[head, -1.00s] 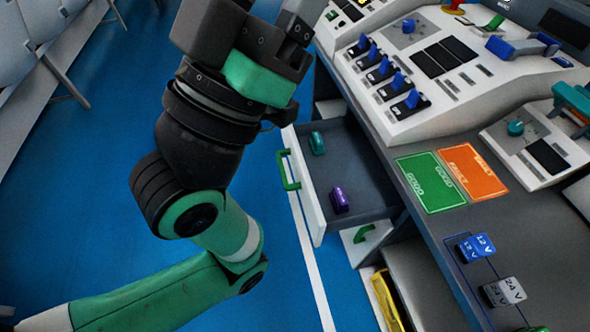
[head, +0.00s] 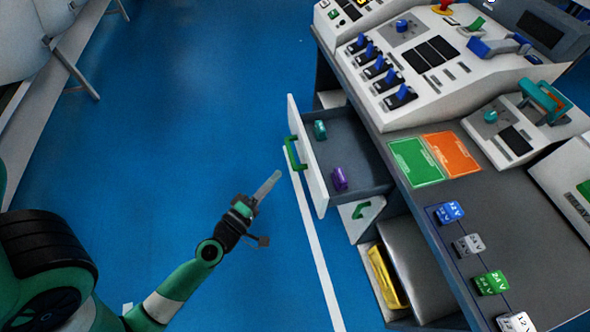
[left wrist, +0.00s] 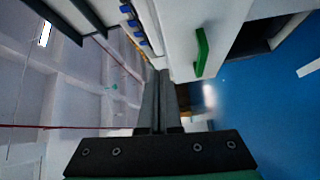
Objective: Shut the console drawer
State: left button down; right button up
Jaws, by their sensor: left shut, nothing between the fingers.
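The console drawer (head: 356,150) stands pulled out from under the console desk in the head view. Its white front (head: 318,181) carries a green handle (head: 293,153). A teal item (head: 319,130) and a purple item (head: 339,179) lie inside. My left gripper (head: 272,183) is shut and empty, out in front of the drawer front over the blue floor. In the left wrist view the shut fingers (left wrist: 157,82) point toward the edge of the white drawer front (left wrist: 185,38), left of the green handle (left wrist: 201,52). No contact is visible. My right gripper is not in view.
The console desk (head: 440,195) holds switches, coloured pads and several labelled blocks. Below the drawer is a second green handle (head: 368,208) and an open compartment with a yellow item (head: 387,277). Open blue floor (head: 200,110) lies left of the drawer.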

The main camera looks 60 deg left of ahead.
pick_arm(q)
jog(key=s+f+n+g+p, duration=0.1)
jog(key=s+f+g, duration=0.25)
jog(key=s, duration=0.35)
jog(key=w+d+p+x, duration=0.1)
jog(key=d+p+x, duration=0.1)
jog(key=x, duration=1.1)
jog(key=shift+w+t+y+p, duration=0.35)
jog(key=shift+w+y, duration=0.05)
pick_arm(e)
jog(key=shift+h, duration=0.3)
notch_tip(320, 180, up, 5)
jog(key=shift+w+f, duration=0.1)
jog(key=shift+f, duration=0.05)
pick_arm(q)
jog(key=shift+w, duration=0.1)
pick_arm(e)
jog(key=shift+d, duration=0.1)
